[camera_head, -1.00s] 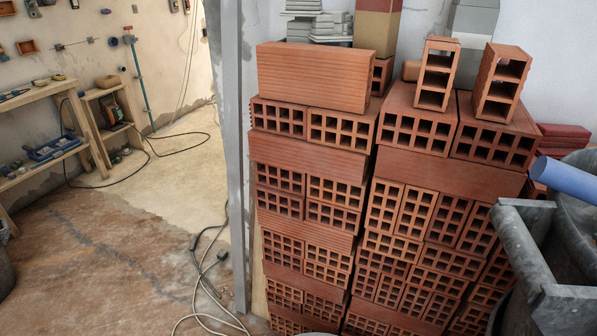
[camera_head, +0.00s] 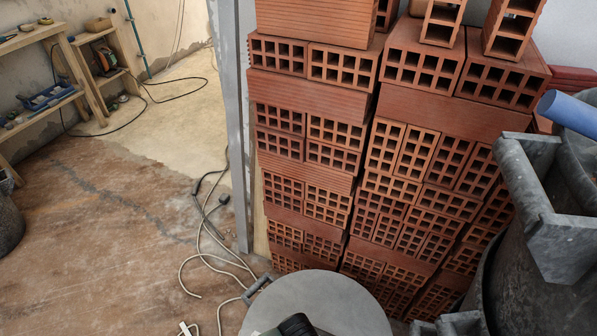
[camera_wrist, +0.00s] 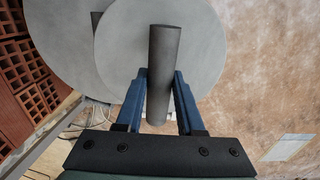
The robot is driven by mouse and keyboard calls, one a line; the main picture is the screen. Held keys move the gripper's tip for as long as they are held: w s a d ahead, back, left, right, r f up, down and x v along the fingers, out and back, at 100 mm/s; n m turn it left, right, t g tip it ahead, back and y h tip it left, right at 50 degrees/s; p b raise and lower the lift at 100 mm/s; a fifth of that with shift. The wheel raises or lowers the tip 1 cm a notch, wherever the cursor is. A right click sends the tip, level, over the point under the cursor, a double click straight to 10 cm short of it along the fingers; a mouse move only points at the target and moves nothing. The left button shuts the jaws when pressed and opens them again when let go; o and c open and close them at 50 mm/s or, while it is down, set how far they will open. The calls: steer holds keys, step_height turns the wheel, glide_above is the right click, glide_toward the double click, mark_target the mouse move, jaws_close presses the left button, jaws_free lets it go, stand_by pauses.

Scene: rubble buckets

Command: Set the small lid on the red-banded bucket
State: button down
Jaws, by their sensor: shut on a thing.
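My gripper (camera_wrist: 161,75) is shut on the dark upright bar handle (camera_wrist: 164,55) of a round grey lid (camera_wrist: 205,50), its two blue fingers on either side of the bar. Behind this lid in the wrist view is a larger grey disc (camera_wrist: 58,45), partly covered by it; a dark bar shows at its top. In the head view a round grey disc (camera_head: 340,297) is cut off by the bottom edge, with a dark object (camera_head: 297,325) on it; I cannot tell which disc this is. No red band shows, so I cannot identify the red-banded bucket.
A tall stack of hollow bricks (camera_head: 350,150) stands behind the disc. Large dark buckets (camera_head: 530,280) with a grey block and a blue tube (camera_head: 572,113) are at right. Cables (camera_head: 215,235) lie on the floor. Open floor (camera_head: 90,270) is at left, shelves beyond.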

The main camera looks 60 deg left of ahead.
steer(key=shift+f, duration=0.25)
steer(key=shift+f, duration=0.3)
steer(key=shift+c, duration=2.2)
jaws_free()
step_height(320, 180, up, 13)
steer(key=p, duration=0.4)
steer(key=shift+s, duration=0.1)
